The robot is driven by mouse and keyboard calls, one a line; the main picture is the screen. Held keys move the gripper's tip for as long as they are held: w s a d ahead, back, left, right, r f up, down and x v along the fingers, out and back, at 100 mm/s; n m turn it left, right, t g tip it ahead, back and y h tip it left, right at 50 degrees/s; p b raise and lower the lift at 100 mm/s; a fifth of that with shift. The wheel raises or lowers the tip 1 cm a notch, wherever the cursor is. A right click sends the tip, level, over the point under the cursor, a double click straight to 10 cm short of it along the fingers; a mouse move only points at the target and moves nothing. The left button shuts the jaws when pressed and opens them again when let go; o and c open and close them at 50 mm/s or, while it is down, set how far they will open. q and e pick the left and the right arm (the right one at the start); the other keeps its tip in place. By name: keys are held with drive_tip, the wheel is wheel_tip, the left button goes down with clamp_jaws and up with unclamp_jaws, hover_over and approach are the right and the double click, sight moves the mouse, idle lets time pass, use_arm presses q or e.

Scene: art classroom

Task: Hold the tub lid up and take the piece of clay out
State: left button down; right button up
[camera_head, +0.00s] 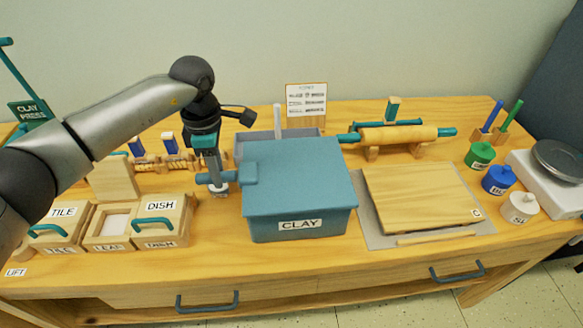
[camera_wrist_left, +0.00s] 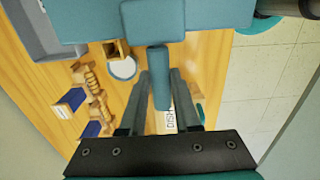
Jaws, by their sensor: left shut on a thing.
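The blue-teal tub (camera_head: 262,228) with a CLAY label stands in the middle of the table. Its flat lid (camera_head: 295,170) lies over the top and looks shut. A round handle bar (camera_head: 203,179) sticks out from a block on the lid's left side. My left gripper (camera_head: 219,184) points down beside the tub and is shut on this handle. In the left wrist view the handle (camera_wrist_left: 159,62) lies between the two fingers, with the lid's edge (camera_wrist_left: 215,12) above. The piece of clay is not visible. My right gripper is not in view.
TILE and DISH boxes (camera_head: 162,207) stand at the left. A grey tray (camera_head: 305,132) is behind the tub. At the right are a wooden board (camera_head: 420,190), a rolling pin (camera_head: 397,135), coloured jars (camera_head: 497,181) and a scale (camera_head: 550,182). Bare table lies before the tub.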

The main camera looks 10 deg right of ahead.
use_arm(q)
drive_tip(key=shift+r, duration=0.1)
drive_tip(key=shift+w+r+p, duration=0.15)
drive_tip(key=shift+r+p, duration=0.2)
drive_tip(key=shift+r, duration=0.4)
drive_tip(key=shift+w+r+p, duration=0.15)
drive_tip(key=shift+r+p, duration=0.15)
drive_tip(key=shift+r, duration=0.4)
drive_tip(key=w+r, duration=0.7)
drive_tip(key=shift+w, duration=0.25)
idle(1.1)
idle(0.4)
